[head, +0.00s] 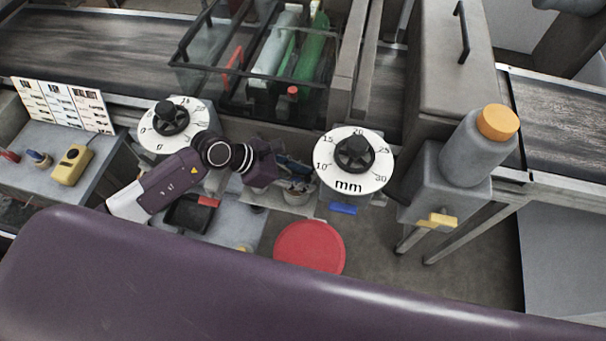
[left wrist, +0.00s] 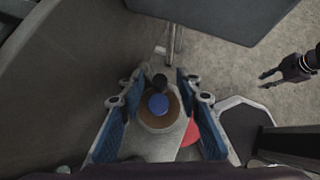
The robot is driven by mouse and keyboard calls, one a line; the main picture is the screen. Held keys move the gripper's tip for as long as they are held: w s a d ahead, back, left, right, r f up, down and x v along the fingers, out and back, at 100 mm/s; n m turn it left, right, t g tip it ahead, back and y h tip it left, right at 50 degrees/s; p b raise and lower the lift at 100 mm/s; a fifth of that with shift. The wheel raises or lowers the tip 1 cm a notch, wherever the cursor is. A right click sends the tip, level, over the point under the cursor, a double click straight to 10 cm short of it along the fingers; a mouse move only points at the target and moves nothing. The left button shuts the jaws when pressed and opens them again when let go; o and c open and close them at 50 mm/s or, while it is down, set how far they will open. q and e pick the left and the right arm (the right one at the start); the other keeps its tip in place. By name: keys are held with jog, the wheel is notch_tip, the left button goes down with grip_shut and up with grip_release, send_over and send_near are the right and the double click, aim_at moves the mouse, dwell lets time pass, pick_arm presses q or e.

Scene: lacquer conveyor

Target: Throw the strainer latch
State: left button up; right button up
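No part is labelled as the strainer latch, so I cannot tell for sure which it is. A yellow lever (head: 437,220) sits low on a grey housing with an orange-capped cylinder (head: 478,148) at the right. My left gripper (head: 292,178) is over a small grey shelf between two dials, its fingers small and partly hidden. In the left wrist view my left gripper (left wrist: 160,118) is open, with blue-padded fingers apart. A round brown piece with a blue knob (left wrist: 158,104) shows between them; contact is unclear. A dark gripper, apparently my right (left wrist: 284,72), shows at that view's right edge.
The left dial (head: 178,125) and the right "mm" dial (head: 353,163) flank my left gripper. A red round top (head: 309,248) is below. A yellow device (head: 72,165) lies on the left bench.

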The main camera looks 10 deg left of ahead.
pick_arm(q)
grip_shut()
pick_arm(e)
jog(key=shift+s+d, duration=0.2)
jog(key=shift+s, duration=0.5)
